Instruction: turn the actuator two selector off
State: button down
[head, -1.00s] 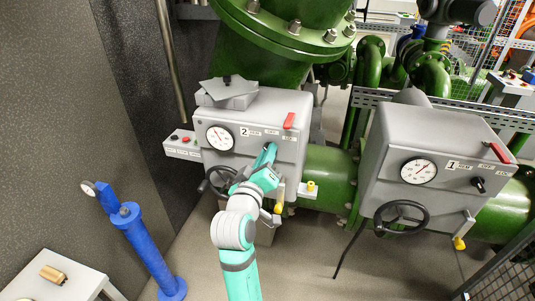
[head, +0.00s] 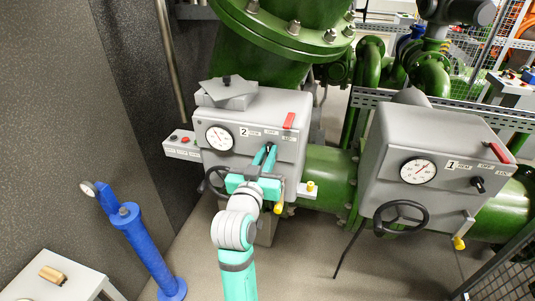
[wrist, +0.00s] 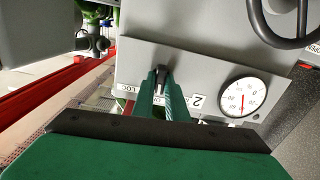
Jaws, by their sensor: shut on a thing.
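Actuator two is a grey box (head: 215,165) left of centre in the head view, with a "2" label (head: 244,132) and a white dial (head: 219,138). My gripper (head: 266,150) is at its front face, right of the dial. In the wrist view the two green fingers (wrist: 163,90) are shut on the small black selector (wrist: 161,74). The selector's handle is mostly hidden between the fingers, and its exact setting cannot be read. Text labels beside it are partly covered by the fingers. The dial also shows in the wrist view (wrist: 243,97).
A black handwheel (head: 214,181) sits low on the box, left of my gripper. A red lever (head: 289,121) is on the upper right of its face. Actuator one (head: 440,145) stands to the right. A blue post (head: 140,240) and a light table (head: 60,278) are at the left.

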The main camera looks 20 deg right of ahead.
jog(key=shift+m, duration=0.4)
jog(key=c, duration=1.8)
grip_release()
jog(key=shift+o, duration=0.2)
jog(key=v, duration=1.1)
jog(key=shift+w, duration=0.1)
